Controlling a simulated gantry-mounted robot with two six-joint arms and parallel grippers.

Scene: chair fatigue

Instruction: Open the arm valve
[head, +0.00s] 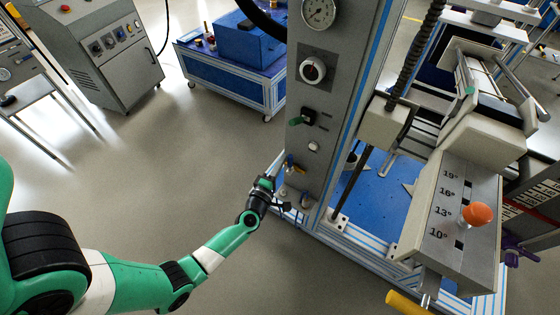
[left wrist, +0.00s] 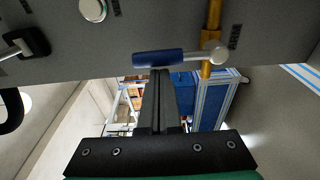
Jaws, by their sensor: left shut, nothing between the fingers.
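The arm valve (left wrist: 210,42) shows in the left wrist view as a brass body with a blue handle (left wrist: 158,58) lying crosswise on the grey panel. In the head view the valve (head: 291,164) is small, low on the panel's left side. My left gripper (head: 274,181) is beside it, below and left. Its fingers (left wrist: 159,78) are shut with nothing between them. In the left wrist view their tips overlap the handle's lower edge; I cannot tell whether they touch it. I cannot make out my right gripper.
The grey panel (head: 330,127) carries a gauge (head: 319,12), a dial (head: 312,70) and a green-tipped switch (head: 308,116) above the valve. The test rig with an orange knob (head: 477,213) stands to the right. Open floor (head: 190,160) lies left of the panel.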

